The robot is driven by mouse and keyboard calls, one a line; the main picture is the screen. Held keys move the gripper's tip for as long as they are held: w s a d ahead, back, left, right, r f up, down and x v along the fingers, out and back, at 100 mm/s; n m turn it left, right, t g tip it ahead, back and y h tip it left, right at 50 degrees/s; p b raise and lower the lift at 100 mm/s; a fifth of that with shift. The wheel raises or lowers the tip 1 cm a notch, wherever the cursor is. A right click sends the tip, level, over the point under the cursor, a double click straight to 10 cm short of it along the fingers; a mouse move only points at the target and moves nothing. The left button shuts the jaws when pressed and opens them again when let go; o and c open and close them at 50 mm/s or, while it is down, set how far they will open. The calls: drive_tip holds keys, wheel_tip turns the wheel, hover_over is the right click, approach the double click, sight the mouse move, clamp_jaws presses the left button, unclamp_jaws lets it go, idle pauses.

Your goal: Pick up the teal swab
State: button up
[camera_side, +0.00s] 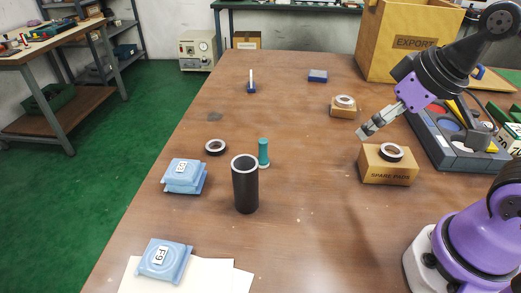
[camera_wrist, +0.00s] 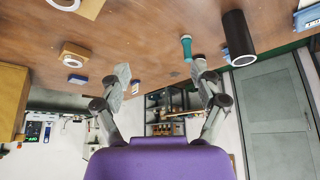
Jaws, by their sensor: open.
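The teal swab (camera_side: 263,151) stands upright on the wooden table, just behind and to the right of a black tube (camera_side: 245,185). Its foot has a pale rim. In the wrist view the teal swab (camera_wrist: 187,47) shows above my right-hand fingertip, with the black tube (camera_wrist: 238,38) to its right. My gripper (camera_side: 364,131) is in the air to the right of the swab, well apart from it. In the wrist view my gripper (camera_wrist: 160,70) has its two fingers spread, with nothing between them.
A bearing ring (camera_side: 216,147) and blue packets (camera_side: 184,176) lie left of the tube. A spare-parts box (camera_side: 388,168) with a ring on top is below my gripper. A smaller box (camera_side: 343,107) with a ring stands behind. The table between swab and spare-parts box is clear.

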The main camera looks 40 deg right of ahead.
idle(0.4)
drive_tip(key=n+g, duration=0.1)
drive_tip(key=n, duration=0.1)
approach(264, 141)
drive_tip(key=f, duration=0.2)
drive_tip(key=shift+y, duration=0.3)
drive_tip(key=x, duration=0.5)
drive_tip(key=shift+w+d+r, duration=0.1)
drive_tip(key=shift+w+d, duration=0.05)
drive_tip(key=shift+w, duration=0.25)
drive_tip(key=shift+x, duration=2.75)
clamp_jaws()
